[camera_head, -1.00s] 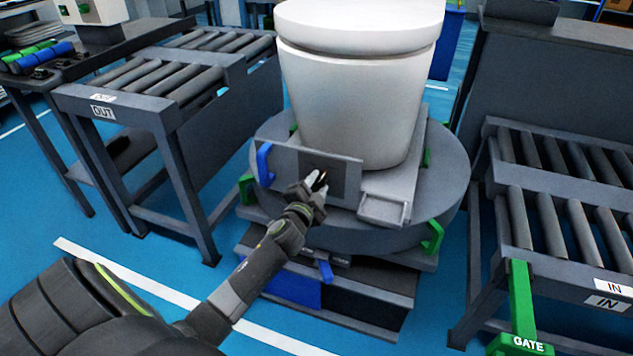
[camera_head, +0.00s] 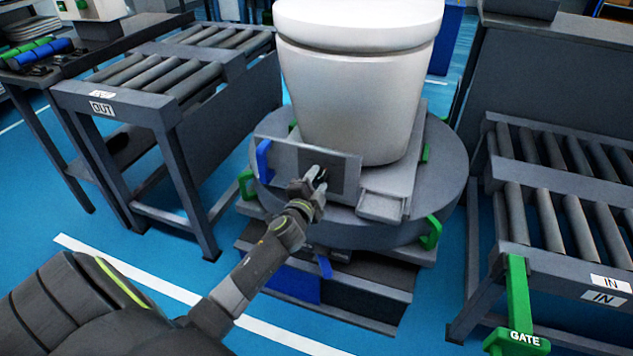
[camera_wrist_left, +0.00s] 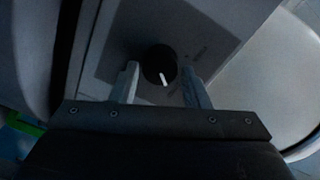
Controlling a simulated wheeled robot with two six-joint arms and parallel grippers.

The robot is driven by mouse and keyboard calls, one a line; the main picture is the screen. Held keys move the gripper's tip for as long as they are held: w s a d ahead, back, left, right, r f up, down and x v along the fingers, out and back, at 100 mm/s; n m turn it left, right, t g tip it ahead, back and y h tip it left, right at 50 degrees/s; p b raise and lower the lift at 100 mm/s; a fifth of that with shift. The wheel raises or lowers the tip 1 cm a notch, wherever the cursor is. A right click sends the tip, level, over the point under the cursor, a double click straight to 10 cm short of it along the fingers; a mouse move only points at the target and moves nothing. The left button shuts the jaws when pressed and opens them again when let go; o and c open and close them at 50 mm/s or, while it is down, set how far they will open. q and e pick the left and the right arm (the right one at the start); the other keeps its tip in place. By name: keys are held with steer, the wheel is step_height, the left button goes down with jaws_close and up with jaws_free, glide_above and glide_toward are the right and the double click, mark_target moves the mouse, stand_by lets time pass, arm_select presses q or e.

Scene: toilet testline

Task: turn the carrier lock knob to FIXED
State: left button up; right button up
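The carrier lock knob (camera_wrist_left: 159,65) is a dark round knob with a white pointer line, seen in the left wrist view on a grey panel. The pointer runs nearly up and down in that view, tilted slightly. My left gripper (camera_wrist_left: 160,84) is open, with one finger on each side of the knob; I cannot tell whether they touch it. In the head view the left gripper (camera_head: 316,176) is at the front panel (camera_head: 278,158) of the carrier and hides the knob. Any lettering around the knob is too dark to read. My right gripper is not in view.
A white toilet (camera_head: 355,90) stands on the carrier's round turntable (camera_head: 447,190). A blue handle (camera_head: 264,161) is left of the panel. The OUT roller conveyor (camera_head: 150,80) stands left, the IN conveyor (camera_head: 560,215) right, with a green GATE post (camera_head: 518,300).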

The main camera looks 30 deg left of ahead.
arm_select(q)
steer(key=shift+o, duration=1.2)
steer(key=shift+s, duration=0.1)
steer(key=shift+s+d, duration=0.1)
steer(key=shift+s, duration=0.2)
steer(key=p+v, duration=0.1)
steer(key=v, duration=1.5)
steer(key=shift+s, duration=0.3)
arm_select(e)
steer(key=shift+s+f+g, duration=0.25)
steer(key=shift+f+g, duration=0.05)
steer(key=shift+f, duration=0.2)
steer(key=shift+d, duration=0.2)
